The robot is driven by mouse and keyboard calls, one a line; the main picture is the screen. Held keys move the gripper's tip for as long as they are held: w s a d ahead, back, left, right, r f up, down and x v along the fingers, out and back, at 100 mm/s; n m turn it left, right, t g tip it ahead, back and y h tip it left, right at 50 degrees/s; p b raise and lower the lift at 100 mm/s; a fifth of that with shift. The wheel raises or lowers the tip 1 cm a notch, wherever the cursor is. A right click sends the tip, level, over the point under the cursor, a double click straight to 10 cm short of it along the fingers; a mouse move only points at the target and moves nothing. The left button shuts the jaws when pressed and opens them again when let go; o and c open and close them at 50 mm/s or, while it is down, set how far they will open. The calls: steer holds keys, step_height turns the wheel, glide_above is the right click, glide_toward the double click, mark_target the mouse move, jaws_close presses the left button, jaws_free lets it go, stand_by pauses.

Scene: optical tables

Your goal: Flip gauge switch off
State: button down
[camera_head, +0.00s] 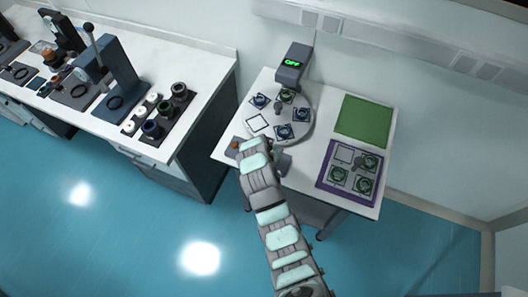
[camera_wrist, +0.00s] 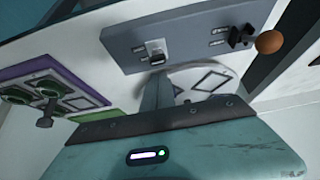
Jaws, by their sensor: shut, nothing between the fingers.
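In the head view my arm hides most of the panel.
A round plate (camera_head: 308,130) with several dark-blue pieces lies before the gauge. A green mat (camera_head: 362,119) and a purple-edged tray (camera_head: 350,188) with gauge-like parts lie at the right. An orange knob (camera_wrist: 270,42) sits beside a black part on the panel. A long white bench (camera_head: 200,62) stands left.

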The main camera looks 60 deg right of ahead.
steer(key=shift+w+d+r, duration=0.1)
steer(key=shift+d+r, duration=0.1)
steer(key=shift+d, duration=0.05)
steer(key=shift+a+r, duration=0.1)
steer(key=shift+r, duration=0.7)
